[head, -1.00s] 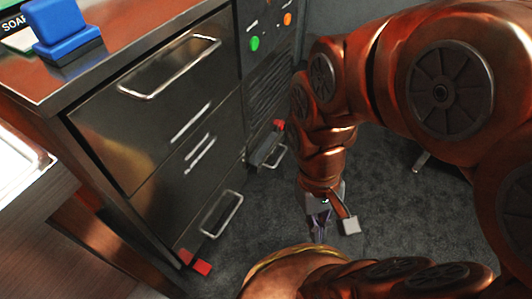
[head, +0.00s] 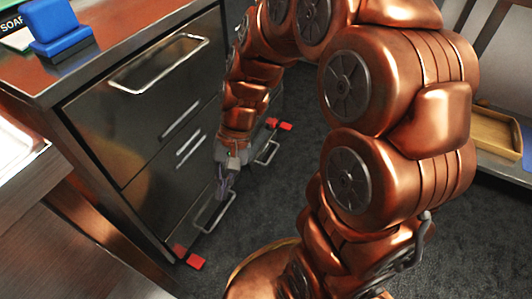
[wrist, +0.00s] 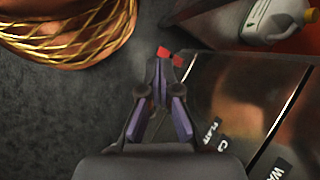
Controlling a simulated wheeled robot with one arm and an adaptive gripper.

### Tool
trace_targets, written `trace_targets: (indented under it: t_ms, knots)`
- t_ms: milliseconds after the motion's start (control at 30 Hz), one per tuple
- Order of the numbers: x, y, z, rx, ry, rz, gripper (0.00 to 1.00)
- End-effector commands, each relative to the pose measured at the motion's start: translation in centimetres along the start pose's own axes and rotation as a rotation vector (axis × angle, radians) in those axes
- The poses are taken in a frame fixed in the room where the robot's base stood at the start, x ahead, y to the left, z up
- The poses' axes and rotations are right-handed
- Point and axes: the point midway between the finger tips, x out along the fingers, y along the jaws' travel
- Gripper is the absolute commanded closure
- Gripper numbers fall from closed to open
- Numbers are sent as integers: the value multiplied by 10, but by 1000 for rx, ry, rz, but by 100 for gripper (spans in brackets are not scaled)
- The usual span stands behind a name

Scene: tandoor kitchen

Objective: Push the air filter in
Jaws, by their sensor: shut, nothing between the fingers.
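The grey metal cabinet (head: 85,120) stands at the left in the head view. A small wire handle (head: 267,153) shows low at its far end, beside a red piece (head: 280,125); it may belong to the air filter, whose body I cannot make out behind my arm. My gripper (head: 224,192) is shut and empty, pointing down in front of the cabinet's lower handle (head: 208,215). In the wrist view my gripper's closed fingertips (wrist: 163,62) point toward a red piece (wrist: 170,57). I cannot tell whether anything is touched.
The upper drawer handle (head: 160,63) sticks out of the cabinet front. Dark floor (head: 285,195) is clear in the middle; a shelf with a wooden tray (head: 494,133) is at right.

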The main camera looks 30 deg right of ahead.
Motion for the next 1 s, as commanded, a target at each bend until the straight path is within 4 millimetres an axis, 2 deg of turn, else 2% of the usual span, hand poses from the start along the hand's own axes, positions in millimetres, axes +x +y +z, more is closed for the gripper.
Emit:
trace_targets:
  t_ms: [100, 300, 533, 767, 867, 1000]
  knots:
    - [-2, -14, -34, 100, -7, -94, 100]
    - [-4, -27, -95, 283, -9, -248, 100]
    - [-7, -22, -171, 516, -9, -419, 100]
    - [-6, 8, -251, 770, -2, -581, 100]
    - [-4, 29, -285, 886, 5, -649, 100]
    - [3, 67, -330, 1056, 16, -736, 100]
